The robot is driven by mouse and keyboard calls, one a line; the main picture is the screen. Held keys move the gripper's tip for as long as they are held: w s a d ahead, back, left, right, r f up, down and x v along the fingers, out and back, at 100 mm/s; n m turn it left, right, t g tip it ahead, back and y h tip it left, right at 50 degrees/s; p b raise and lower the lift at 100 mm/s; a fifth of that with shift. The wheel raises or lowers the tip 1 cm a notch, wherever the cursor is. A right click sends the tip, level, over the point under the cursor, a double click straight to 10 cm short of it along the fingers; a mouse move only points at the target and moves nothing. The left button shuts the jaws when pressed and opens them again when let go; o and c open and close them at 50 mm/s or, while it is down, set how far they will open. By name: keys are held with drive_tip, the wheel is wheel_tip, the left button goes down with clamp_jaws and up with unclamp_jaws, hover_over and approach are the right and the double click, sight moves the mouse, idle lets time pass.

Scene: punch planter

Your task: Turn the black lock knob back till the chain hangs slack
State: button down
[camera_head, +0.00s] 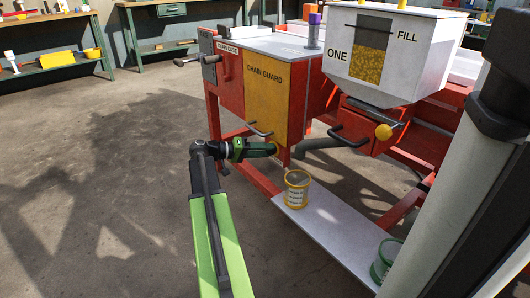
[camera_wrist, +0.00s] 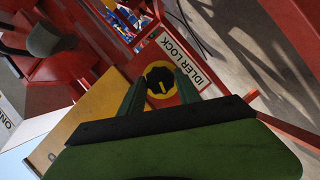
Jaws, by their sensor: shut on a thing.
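The black lock knob (camera_wrist: 158,76) sits on a yellow disc beside the white IDLER LOCK label (camera_wrist: 182,58) in the wrist view. A yellow mark shows on its face. My gripper (camera_wrist: 160,84) has its two green fingers on either side of the knob and is shut on it. In the head view my gripper (camera_head: 275,149) reaches to the red frame just below the yellow chain guard (camera_head: 268,98), and the knob is hidden there. The chain is not visible in either view, so its tension cannot be told.
A yellow tin (camera_head: 297,190) stands on the low white shelf (camera_head: 318,222), with a green container (camera_head: 385,262) farther right. Concrete floor is clear at left.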

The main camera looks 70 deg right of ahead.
idle(0.3)
drive_tip(key=c, duration=0.9)
unclamp_jaws()
drive_tip(key=shift+o, duration=0.2)
drive_tip(key=w+a+r+m+t+h+p, duration=0.1)
drive_tip(key=w+a+r+m+t+p, duration=0.2)
drive_tip(key=w+a+r+m+p, duration=0.25)
drive_tip(key=w+a+r+m+t+h+p, duration=0.1)
drive_tip(key=w+a+r+m+t+p, duration=0.2)
drive_tip(key=a+p, duration=0.45)
drive_tip(key=w+a+f+n+t+y+p, duration=0.1)
drive_tip(key=w+a+f+n+t, duration=0.1)
drive_tip(key=w+a, duration=0.4)
drive_tip(key=w+a+f+n+t+y+p, duration=0.1)
drive_tip(key=w+a+f+n, duration=0.3)
drive_tip(key=a, duration=0.5)
drive_tip(key=shift+w+a+f+n+t+y, duration=0.2)
drive_tip(key=shift+w+n+t+y, duration=0.3)
drive_tip(key=shift+w+n, duration=0.65)
